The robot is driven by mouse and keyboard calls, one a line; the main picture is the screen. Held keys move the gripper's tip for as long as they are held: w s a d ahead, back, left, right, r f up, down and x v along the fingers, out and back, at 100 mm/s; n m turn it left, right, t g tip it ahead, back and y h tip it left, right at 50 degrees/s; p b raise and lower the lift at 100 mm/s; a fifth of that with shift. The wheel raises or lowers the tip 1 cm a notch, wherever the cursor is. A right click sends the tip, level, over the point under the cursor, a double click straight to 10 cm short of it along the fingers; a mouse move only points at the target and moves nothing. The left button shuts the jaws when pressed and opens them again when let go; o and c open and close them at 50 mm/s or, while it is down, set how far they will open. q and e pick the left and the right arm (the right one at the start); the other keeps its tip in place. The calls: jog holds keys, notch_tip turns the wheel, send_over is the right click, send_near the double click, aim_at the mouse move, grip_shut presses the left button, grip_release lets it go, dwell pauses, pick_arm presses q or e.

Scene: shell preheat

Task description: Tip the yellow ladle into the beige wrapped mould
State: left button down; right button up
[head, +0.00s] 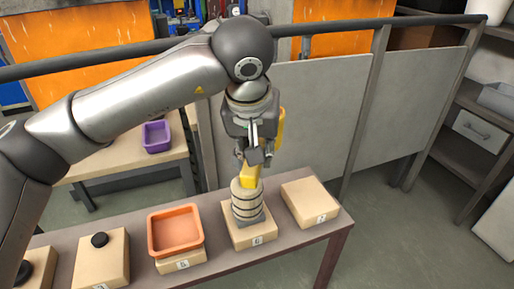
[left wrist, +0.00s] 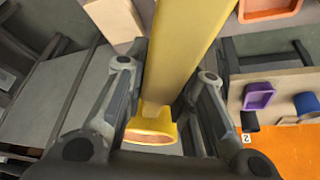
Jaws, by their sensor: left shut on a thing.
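The beige wrapped mould (head: 246,200) stands upright in the head view, ringed with dark bands, on a grey base on the block marked 6. My left gripper (head: 255,156) is above it, shut on the yellow ladle (head: 250,175). The ladle's lower yellow part overlaps the mould's top in the picture; whether they touch I cannot tell. Another yellow part shows to the right of the gripper. In the left wrist view the ladle (left wrist: 187,50) runs between my left fingers (left wrist: 168,95), with a yellow rim around a brownish-pink inside near the bottom. My right gripper is not in view.
An orange tray (head: 175,232) sits on a block left of the mould. A bare block (head: 310,202) stands to its right. Blocks with black round things stand further left. A purple tray (head: 157,136) is on the table behind. Grey panels (head: 320,115) stand behind.

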pick_arm(q)
jog(key=shift+d+h+b, duration=0.1)
jog(key=shift+h+b, duration=0.25)
jog(key=shift+h, duration=0.05)
jog(key=shift+f+h+b, duration=0.1)
jog(key=shift+h+b, duration=0.4)
jog(key=shift+s+d+n+b, duration=0.1)
jog(key=shift+n+b, duration=0.2)
jog(key=shift+h, duration=0.3)
jog(key=shift+r+g+h+b, duration=0.2)
jog(key=shift+g+h+b, duration=0.1)
jog(key=shift+h+b, duration=0.4)
jog(key=shift+b, duration=0.1)
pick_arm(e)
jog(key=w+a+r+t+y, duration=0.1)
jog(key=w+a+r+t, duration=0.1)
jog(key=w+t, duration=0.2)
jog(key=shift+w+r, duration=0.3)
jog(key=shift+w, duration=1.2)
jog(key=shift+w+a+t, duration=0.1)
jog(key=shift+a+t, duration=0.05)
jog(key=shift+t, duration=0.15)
